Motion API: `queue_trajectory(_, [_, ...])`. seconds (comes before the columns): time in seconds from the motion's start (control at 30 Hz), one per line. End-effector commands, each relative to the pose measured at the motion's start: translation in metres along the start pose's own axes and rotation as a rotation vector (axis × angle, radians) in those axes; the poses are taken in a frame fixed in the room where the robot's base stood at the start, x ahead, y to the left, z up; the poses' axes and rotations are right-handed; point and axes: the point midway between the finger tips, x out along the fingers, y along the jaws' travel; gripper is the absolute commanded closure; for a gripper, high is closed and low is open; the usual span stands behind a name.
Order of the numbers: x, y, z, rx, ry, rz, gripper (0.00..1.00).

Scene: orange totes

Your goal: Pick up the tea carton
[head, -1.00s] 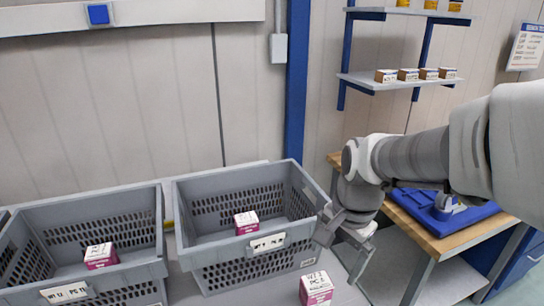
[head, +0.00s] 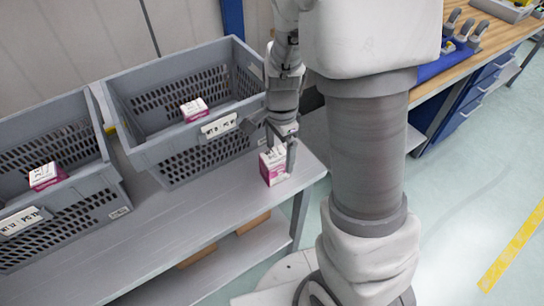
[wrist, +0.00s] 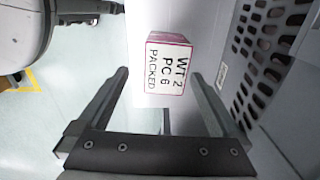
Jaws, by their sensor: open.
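A white and magenta carton (head: 272,168) stands on the grey bench near its right end, outside the totes. In the wrist view, the carton (wrist: 168,68) shows its white top, printed "WT 2 PC 6 PACKED", and a magenta side. My gripper (head: 281,147) is directly at the carton, pointing down, with one finger partly covering its right side. In the wrist view my gripper (wrist: 158,75) is open, and the carton appears between and a little beyond the fingertips. I cannot tell whether a finger touches it.
A grey tote (head: 185,160) stands close left of my gripper with a similar carton (head: 194,109) inside. Another tote (head: 85,208) farther left holds a carton (head: 45,176). A wooden workbench (head: 462,68) with blue drawers is at right. The bench front (head: 200,220) is clear.

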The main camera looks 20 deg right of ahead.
Motion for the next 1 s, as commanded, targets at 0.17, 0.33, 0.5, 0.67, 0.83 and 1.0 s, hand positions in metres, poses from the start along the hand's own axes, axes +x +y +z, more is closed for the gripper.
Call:
queue_trajectory(0.17, [0.016, 0.001, 0.0, 0.002, -0.001, 0.002, 0.0])
queue_trajectory(0.33, [0.031, -0.002, 0.004, -0.001, -0.001, 0.003, 0.0])
queue_trajectory(0.5, [0.056, -0.006, 0.008, 0.0, -0.001, 0.003, 0.0])
queue_trajectory(0.67, [0.068, -0.007, 0.008, 0.002, -0.001, 0.0, 0.0])
queue_trajectory(0.83, [0.068, -0.007, 0.008, 0.001, -0.001, 0.0, 0.0])
queue_trajectory(1.0, [0.068, -0.007, 0.008, 0.001, -0.001, 0.0, 0.2])
